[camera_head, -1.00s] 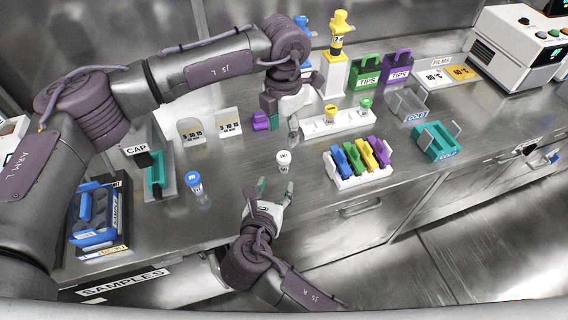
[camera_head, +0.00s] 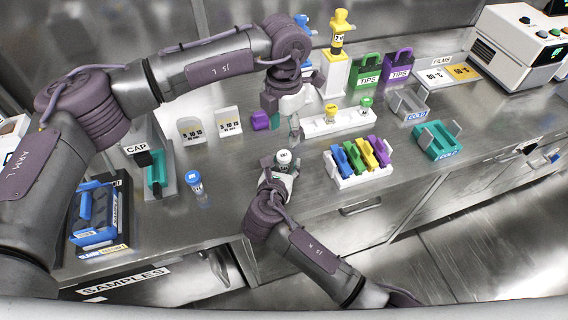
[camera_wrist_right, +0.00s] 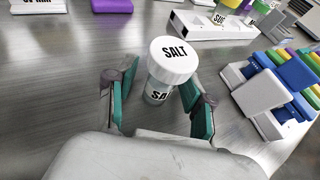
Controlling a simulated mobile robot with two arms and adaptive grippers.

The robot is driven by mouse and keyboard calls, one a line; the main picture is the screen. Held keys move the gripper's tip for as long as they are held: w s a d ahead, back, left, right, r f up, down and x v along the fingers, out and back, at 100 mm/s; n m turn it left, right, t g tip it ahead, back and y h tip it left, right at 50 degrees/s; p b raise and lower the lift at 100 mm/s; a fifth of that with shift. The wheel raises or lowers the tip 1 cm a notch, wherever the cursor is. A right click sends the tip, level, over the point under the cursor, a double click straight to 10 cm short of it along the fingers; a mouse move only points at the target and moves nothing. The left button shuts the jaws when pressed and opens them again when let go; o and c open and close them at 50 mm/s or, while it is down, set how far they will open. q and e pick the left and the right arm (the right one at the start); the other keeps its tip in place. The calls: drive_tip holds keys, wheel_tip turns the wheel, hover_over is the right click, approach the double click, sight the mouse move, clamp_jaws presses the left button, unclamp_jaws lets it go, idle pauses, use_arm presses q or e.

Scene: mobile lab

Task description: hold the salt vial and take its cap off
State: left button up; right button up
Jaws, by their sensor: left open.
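The salt vial (camera_head: 284,156) stands upright on the bench with its white cap on. In the right wrist view the cap (camera_wrist_right: 174,60) reads SALT, and part of the label shows below it. My right gripper (camera_head: 280,167) is open around the vial, one teal finger pad on each side. In the right wrist view a gap shows between the left pad and the vial. My left gripper (camera_head: 282,122) is open and empty, behind and above the vial, pointing down.
A white rack (camera_head: 339,124) with yellow- and green-capped vials stands behind right. A holder with several coloured pieces (camera_head: 360,178) is close on the right. A blue-capped vial (camera_head: 195,184) stands left. A purple block (camera_head: 261,121) is beside my left gripper.

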sight(284, 155)
clamp_jaws()
use_arm(q)
drive_tip(key=m, duration=1.1)
drive_tip(key=shift+m, duration=0.4)
drive_tip(key=m, duration=1.1)
drive_tip(key=shift+m, duration=0.3)
drive_tip(key=m, duration=0.3)
drive_tip(key=shift+m, duration=0.3)
drive_tip(key=shift+f, duration=4)
drive_tip(key=shift+c, duration=0.2)
